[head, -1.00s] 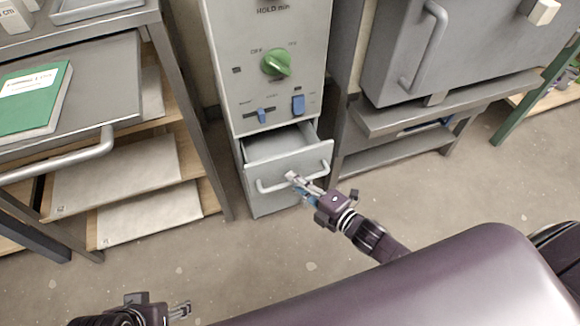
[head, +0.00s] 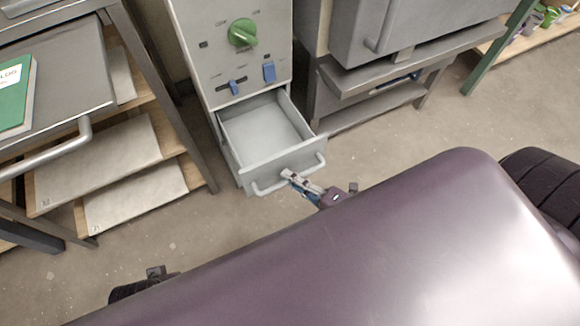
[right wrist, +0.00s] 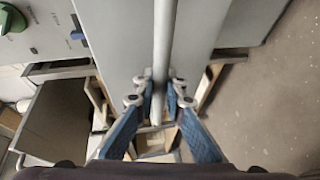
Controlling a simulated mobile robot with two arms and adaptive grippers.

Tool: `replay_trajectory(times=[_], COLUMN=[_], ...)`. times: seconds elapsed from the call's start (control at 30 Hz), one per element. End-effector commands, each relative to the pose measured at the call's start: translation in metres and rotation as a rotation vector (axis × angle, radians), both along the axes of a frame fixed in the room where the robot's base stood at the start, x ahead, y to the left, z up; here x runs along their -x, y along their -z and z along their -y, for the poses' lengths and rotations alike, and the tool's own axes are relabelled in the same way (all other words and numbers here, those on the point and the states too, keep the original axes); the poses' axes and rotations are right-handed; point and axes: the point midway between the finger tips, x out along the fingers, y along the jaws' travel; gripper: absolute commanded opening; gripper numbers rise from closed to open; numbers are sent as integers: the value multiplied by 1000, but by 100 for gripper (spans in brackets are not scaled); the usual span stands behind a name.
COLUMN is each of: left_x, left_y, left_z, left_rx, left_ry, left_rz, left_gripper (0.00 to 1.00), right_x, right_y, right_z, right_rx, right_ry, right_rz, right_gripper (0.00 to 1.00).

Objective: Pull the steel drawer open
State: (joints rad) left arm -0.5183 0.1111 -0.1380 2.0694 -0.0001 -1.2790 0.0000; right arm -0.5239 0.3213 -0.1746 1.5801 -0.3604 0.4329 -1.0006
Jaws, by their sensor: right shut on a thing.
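The steel drawer (head: 262,134) stands well out of the grey cabinet in the head view, and its inside looks empty. Its bar handle (head: 268,188) runs along the drawer front. My right gripper (head: 289,176) is shut on this handle near its middle. In the right wrist view the handle (right wrist: 162,45) passes between the two blue-padded fingers of the gripper (right wrist: 159,88). Of my left arm only a dark part (head: 145,285) shows at the lower left of the head view; its fingers are hidden behind my body.
The cabinet's panel has a green knob (head: 242,33) and blue switches. A metal rack with boards (head: 100,165) and a green book (head: 14,95) stands left. A grey steel stand (head: 400,60) is on the right. Bare floor (head: 390,130) lies right of the drawer.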

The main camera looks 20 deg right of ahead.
Motion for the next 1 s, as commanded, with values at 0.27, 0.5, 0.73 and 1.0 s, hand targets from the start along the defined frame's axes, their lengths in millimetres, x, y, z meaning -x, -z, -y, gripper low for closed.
replay_trajectory(times=[0.27,0.5,0.73,1.0], left_x=[0,0,0,0], left_y=[0,0,0,0], left_z=[0,0,0,0], left_rx=[0,0,0,0], left_ry=[0,0,0,0], left_rz=[0,-1,-1,-1], left_gripper=[55,55,55,55], right_x=[0,0,24,75], right_y=[1,0,-3,-14], right_z=[0,0,10,35], right_rx=[1,0,1,1], right_ry=[1,0,0,1], right_rz=[-1,-1,-5,-5], right_gripper=[19,19,19,19])
